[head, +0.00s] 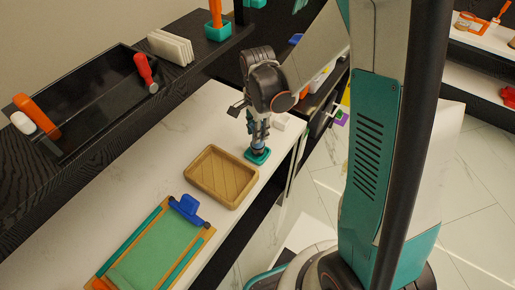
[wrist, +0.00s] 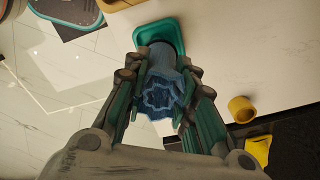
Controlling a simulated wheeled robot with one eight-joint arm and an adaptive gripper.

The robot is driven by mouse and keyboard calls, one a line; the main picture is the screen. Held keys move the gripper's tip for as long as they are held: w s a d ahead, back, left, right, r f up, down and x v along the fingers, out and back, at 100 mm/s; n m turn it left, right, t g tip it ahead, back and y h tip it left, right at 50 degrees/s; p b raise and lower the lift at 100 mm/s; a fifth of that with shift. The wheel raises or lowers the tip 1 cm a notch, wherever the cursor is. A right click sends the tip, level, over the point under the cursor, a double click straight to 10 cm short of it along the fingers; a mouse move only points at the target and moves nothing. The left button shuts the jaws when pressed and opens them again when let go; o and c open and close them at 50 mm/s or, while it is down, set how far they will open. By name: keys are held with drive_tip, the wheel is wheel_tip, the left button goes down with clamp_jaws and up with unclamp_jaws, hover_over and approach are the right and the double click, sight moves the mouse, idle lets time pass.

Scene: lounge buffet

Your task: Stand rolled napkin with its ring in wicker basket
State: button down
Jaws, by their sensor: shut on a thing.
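My gripper (head: 258,138) is shut on a blue rolled napkin, whose scalloped end (wrist: 160,98) faces the camera in the wrist view. The napkin is upright, its lower end at a small teal square dish (head: 257,156), which also shows in the wrist view (wrist: 147,33). I cannot tell whether it touches the dish. A darker band at the far end may be the ring; fingers hide part of it. A shallow tan tray-like basket (head: 208,190) with a slatted floor sits on the white counter left of my gripper. It looks empty, and its weave is unclear.
A clipboard (head: 150,255) with a green sheet and blue clip lies on the near counter. A black tray (head: 75,138) stands on the dark shelf at left. A yellow cup-like thing (wrist: 241,109) stands right of my gripper in the wrist view. The counter edge is close by.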

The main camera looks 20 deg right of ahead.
drive_tip(key=shift+r+p, duration=1.65)
drive_tip(key=shift+r, duration=1)
